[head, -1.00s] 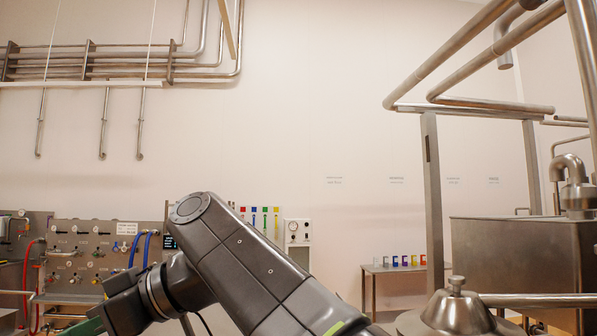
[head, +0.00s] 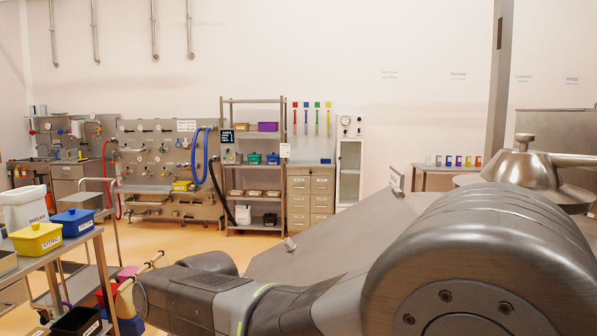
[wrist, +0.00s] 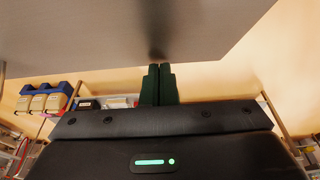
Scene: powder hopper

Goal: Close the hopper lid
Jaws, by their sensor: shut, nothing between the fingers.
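A wide, flat grey metal panel (head: 318,237), which looks like the hopper lid, slopes behind my arm in the head view; my arm hides its lower part. In the wrist view a flat grey plate (wrist: 110,32), seemingly the same lid, fills the top of the picture. My gripper (wrist: 158,68) has its dark green fingers together with nothing between them. The fingertips are at the plate's near edge with a dark shadow just above them; I cannot tell whether they touch. My gripper cannot be made out in the head view. The hopper's opening is hidden.
A domed metal vessel cover (head: 522,170) stands at the right. At the left, a cart (head: 48,258) carries a yellow box (head: 37,239), a blue box (head: 73,222) and a white bucket (head: 25,208). Shelves (head: 257,170) stand at the back, with open floor (head: 170,237) before them.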

